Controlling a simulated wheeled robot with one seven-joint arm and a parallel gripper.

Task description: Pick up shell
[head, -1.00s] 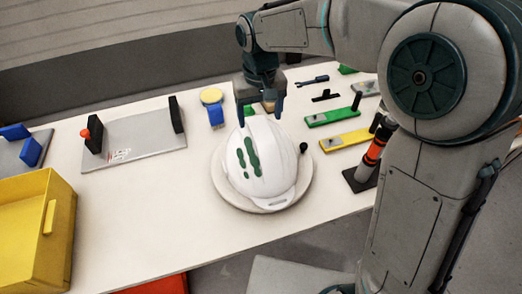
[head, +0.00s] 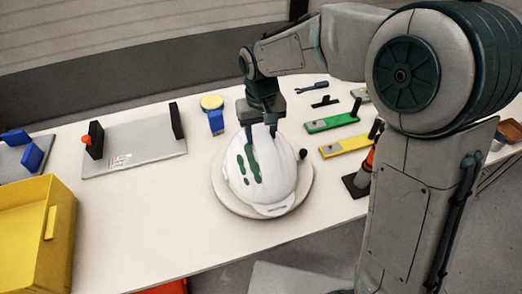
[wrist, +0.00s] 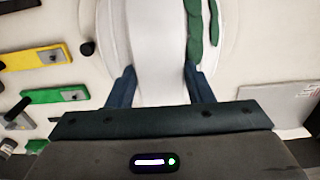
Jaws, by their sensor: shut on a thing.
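The white helmet shell (head: 275,180) with green stripes sits over a round pale base (head: 222,200) on the table, brim toward the front. In the wrist view the shell (wrist: 152,45) fills the upper middle, with its green stripes to the right. My gripper (head: 262,134) points down on the top of the shell, shut on its raised middle ridge. The wrist view shows my gripper's two blue fingers (wrist: 160,88), one on each side of the ridge. I cannot tell any gap between the shell and its base.
Green (head: 333,123) and yellow (head: 346,144) bar fixtures lie right of the shell, near a black knob (head: 303,154). A grey plate (head: 135,157) with black uprights is left. A yellow bin (head: 30,235) stands at front left. The table (head: 135,225) is clear between bin and shell.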

